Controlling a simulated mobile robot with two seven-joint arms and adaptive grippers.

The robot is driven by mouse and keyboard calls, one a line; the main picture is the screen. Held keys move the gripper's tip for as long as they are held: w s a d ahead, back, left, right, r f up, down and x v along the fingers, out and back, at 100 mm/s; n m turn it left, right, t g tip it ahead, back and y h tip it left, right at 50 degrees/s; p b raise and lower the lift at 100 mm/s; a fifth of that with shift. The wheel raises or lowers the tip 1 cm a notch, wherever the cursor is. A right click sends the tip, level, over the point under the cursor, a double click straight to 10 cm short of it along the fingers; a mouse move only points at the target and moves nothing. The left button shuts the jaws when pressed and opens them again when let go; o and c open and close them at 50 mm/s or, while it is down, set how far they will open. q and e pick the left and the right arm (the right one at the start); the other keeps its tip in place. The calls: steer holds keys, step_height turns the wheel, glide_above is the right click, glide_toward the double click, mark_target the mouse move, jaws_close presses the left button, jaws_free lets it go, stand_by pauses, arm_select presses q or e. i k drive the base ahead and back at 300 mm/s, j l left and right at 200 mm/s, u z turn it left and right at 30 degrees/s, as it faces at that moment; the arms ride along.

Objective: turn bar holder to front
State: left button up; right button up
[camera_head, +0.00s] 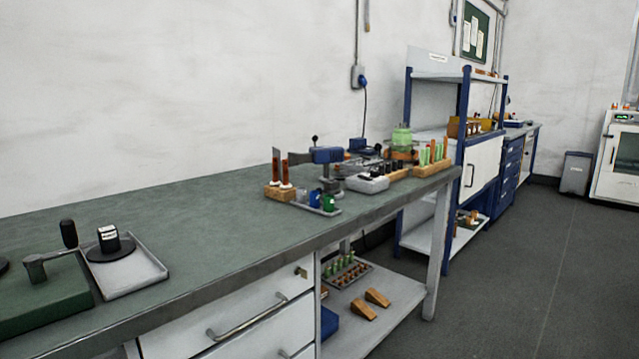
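I cannot tell for certain which item is the bar holder. A small wooden block (279,191) with upright dark red-brown bars (280,167) stands on the green-topped workbench (190,215), near the middle of the view. Neither gripper is in view, and nothing is seen touching either block.
A grey tray (148,268) with a black round piece and a green crank device (45,300) sit at the bench's near left. A blue clamp-like tool (327,155) and small cups crowd the middle. The bench between is bare. Open floor (530,270) lies right, beside a blue-framed shelf (462,110).

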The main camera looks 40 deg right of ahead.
mark_target(331, 186)
steer(key=l+u, duration=0.1)
steer(key=l, duration=0.65)
steer(key=k+l, duration=0.15)
steer(key=l, duration=0.6)
steer(key=l+u, duration=0.15)
steer(key=l, duration=0.6)
steer(key=k, duration=0.05)
